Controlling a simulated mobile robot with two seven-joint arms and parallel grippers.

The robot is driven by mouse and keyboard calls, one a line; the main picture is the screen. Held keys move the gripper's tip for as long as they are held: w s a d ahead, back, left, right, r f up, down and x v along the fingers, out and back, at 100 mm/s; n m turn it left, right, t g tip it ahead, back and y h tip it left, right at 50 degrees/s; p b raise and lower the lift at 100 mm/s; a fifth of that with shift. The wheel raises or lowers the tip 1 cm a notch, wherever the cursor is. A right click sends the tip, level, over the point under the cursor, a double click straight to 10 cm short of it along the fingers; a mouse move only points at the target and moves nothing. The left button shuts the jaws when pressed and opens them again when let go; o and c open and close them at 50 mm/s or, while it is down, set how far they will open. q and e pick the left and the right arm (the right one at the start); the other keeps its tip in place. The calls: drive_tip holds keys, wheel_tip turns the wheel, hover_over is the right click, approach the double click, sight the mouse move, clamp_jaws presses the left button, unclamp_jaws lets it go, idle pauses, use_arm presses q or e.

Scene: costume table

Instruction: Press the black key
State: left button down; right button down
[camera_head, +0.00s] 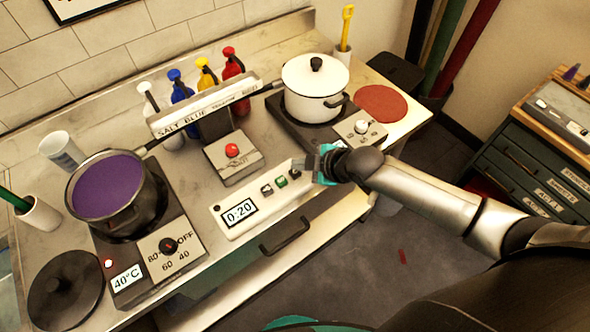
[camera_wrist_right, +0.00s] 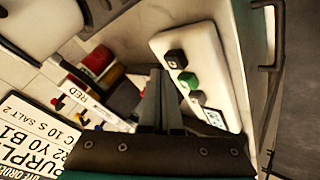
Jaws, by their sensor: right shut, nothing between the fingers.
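A white timer box (camera_head: 228,222) with a 0:20 display lies along the table's front edge. It has a grey key (camera_head: 267,190), a green key (camera_head: 281,181) and, farthest from the display, a black key (camera_wrist_right: 175,57). In the head view the black key sits beside my right gripper (camera_head: 322,166). That gripper is shut and empty at the right end of the box. In the right wrist view its fingertips (camera_wrist_right: 159,72) appear just beside the black key; I cannot tell whether they touch it. My left gripper is not in view.
A white pot (camera_head: 315,95) stands on a burner behind the gripper. A red-button box (camera_head: 233,162) is behind the timer. A dark pot of purple liquid (camera_head: 108,187) is at left. Colored bottles (camera_head: 207,78) stand at the back. A drawer handle (camera_head: 285,236) juts out in front.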

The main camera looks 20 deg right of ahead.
sight(300, 173)
drive_tip(key=shift+f, duration=0.25)
drive_tip(key=shift+f+b, duration=0.35)
drive_tip(key=shift+f, duration=0.15)
idle(0.6)
drive_tip(key=shift+r, duration=0.15)
drive_tip(key=shift+r+p, duration=0.75)
drive_tip(key=shift+p, duration=0.2)
wheel_tip(300, 173, up, 5)
drive_tip(key=p, duration=0.5)
drive_tip(key=shift+r, duration=0.1)
idle(0.4)
